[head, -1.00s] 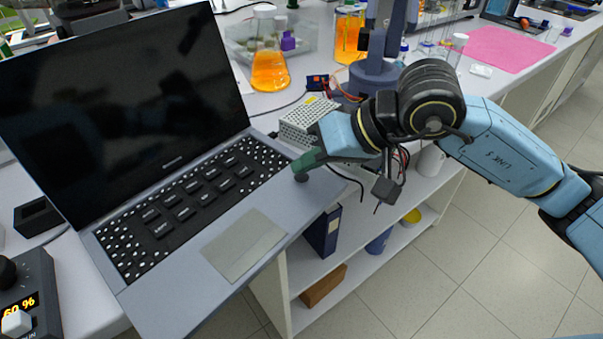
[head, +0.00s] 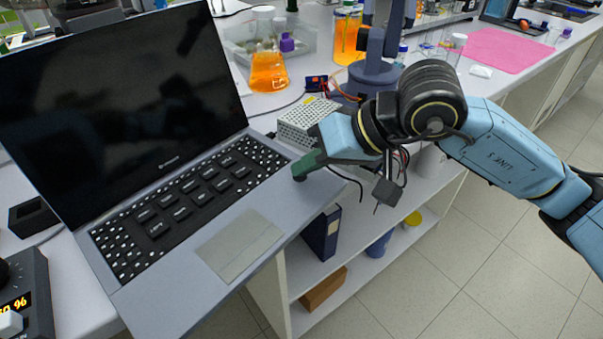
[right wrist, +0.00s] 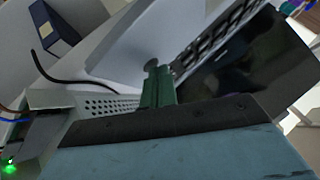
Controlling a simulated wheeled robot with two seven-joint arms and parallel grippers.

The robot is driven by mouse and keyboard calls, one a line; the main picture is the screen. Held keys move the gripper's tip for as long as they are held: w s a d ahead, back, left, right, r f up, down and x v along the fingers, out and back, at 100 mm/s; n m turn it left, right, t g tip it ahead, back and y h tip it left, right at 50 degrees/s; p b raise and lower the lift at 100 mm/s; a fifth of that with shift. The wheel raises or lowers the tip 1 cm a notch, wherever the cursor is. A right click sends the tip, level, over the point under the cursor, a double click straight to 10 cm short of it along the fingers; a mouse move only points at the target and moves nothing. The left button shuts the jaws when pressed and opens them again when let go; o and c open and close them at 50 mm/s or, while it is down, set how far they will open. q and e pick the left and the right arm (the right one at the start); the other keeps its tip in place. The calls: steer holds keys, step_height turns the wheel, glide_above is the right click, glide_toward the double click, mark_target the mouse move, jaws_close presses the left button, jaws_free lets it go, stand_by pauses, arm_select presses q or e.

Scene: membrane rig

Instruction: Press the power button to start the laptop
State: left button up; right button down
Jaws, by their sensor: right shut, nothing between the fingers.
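The open laptop (head: 265,211) stands on the bench at the left of the head view, its screen (head: 120,105) dark. It also shows in the right wrist view (right wrist: 120,45). My right gripper (head: 299,176) is shut and empty, its dark green fingers pointing left at the laptop's right edge, near the keyboard's upper right corner. In the right wrist view the fingertips (right wrist: 152,68) are over or against the laptop's edge; I cannot tell if they touch. The power button cannot be made out; the fingers may hide it. My left gripper is not in view.
A perforated metal box (head: 305,118) with wires sits just behind my right gripper. Flasks of orange liquid (head: 268,72) stand farther back. A control box with a lit display (head: 25,300) is at the lower left. Shelves and open floor lie right of the laptop.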

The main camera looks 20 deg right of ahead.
mark_target(306, 178)
steer(key=shift+f, duration=0.15)
steer(key=shift+w+a, duration=0.1)
steer(key=shift+a, duration=0.05)
steer(key=shift+r, duration=0.85)
step_height(306, 178, up, 6)
steer(key=p, duration=0.2)
steer(key=shift+p, duration=0.35)
